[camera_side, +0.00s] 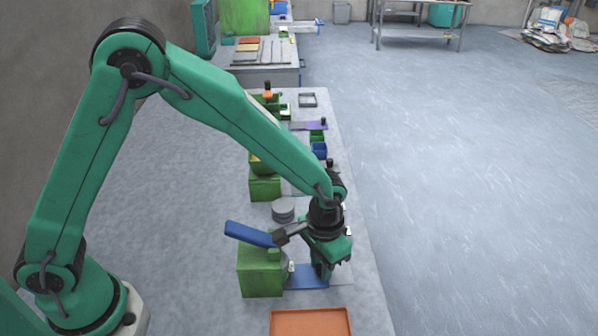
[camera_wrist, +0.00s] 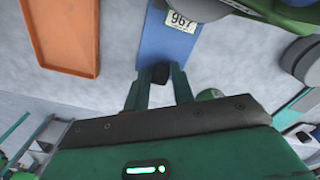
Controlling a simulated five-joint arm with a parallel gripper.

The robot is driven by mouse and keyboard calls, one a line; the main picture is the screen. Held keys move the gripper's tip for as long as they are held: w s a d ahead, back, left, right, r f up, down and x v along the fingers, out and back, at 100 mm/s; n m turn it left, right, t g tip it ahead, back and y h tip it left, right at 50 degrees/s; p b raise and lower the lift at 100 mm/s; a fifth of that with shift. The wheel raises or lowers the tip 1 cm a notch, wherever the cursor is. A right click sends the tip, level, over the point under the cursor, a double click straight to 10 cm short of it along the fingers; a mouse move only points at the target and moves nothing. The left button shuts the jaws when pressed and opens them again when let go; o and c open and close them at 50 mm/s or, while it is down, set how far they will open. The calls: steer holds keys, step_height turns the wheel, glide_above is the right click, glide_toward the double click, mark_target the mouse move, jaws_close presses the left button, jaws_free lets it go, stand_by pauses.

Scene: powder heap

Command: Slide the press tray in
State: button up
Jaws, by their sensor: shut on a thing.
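The press tray (camera_side: 308,277) is a flat blue plate lying on the bench, sticking out to the right of a green press (camera_side: 260,272) with a raised blue lever (camera_side: 250,234). In the wrist view the tray (camera_wrist: 170,45) carries a label reading 967 and has a black knob (camera_wrist: 160,74) at its near end. My gripper (camera_side: 322,272) is low over the tray's outer end. In the wrist view its two fingers (camera_wrist: 160,84) are shut on the knob. The tray's far end is out of the wrist view, and my gripper partly hides its outer end in the side view.
An orange tray (camera_side: 310,312) lies at the bench's near end, beside the blue tray. Grey discs (camera_side: 283,208) are stacked behind the press. Another green press (camera_side: 265,186) and small bins (camera_side: 318,150) stand farther back. The bench's right edge is close to my gripper.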

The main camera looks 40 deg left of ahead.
mark_target(306, 275)
steer(key=shift+s+a, duration=1.05)
steer(key=o, duration=0.7)
steer(key=shift+r, duration=0.15)
step_height(306, 275, up, 7)
steer(key=shift+r, duration=0.15)
